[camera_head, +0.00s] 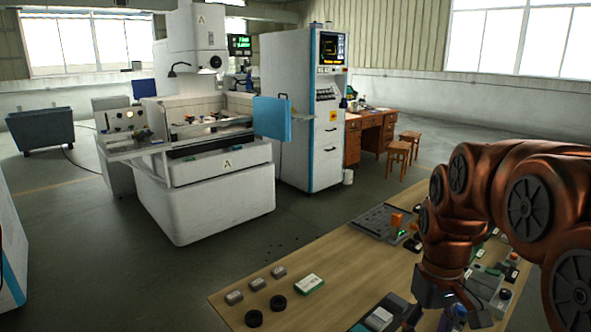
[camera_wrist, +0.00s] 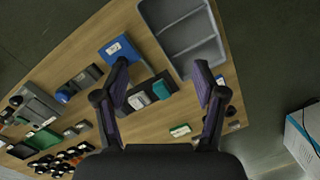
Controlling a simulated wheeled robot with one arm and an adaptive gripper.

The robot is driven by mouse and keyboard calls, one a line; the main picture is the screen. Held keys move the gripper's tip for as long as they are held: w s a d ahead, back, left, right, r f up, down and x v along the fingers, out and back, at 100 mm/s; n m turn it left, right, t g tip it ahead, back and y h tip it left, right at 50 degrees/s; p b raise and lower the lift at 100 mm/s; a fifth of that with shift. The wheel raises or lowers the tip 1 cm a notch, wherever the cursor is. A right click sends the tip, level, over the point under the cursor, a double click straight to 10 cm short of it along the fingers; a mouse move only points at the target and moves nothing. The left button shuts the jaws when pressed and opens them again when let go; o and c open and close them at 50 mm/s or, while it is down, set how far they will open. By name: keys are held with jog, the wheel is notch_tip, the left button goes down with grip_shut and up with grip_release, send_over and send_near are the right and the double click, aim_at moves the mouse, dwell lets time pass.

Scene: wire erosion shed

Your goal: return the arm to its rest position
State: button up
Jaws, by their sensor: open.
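My gripper (camera_wrist: 162,75) is open, with its two dark fingers spread and nothing between the fingertips. In the wrist view it is above the wooden table (camera_wrist: 100,25), and a dark holder (camera_wrist: 133,103) with a grey and a green block shows beyond the fingers. In the head view my orange-brown arm comes in from the right and bends down over the table (camera_head: 335,255). My gripper (camera_head: 440,312) is there at the lower edge, partly cut off and dark, so its fingers are hard to make out.
A grey compartment tray (camera_wrist: 222,47), a blue box (camera_wrist: 118,50) and a green-white box (camera_wrist: 180,130) lie around the gripper. Two black rings (camera_head: 278,302), small grey blocks (camera_head: 257,284) and a grey panel (camera_head: 372,222) are on the table. A white machine (camera_head: 215,200) stands beyond open floor.

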jog(key=s+a+f+m+p, duration=0.1)
jog(key=s+a, duration=0.1)
jog(key=s, duration=0.8)
jog(key=s+a+f+m+p, duration=0.1)
jog(key=s+a+f+p, duration=0.1)
jog(key=s, duration=0.8)
jog(key=shift+a+m+g, duration=0.3)
jog(key=shift+a, duration=0.1)
jog(key=shift+s, duration=0.1)
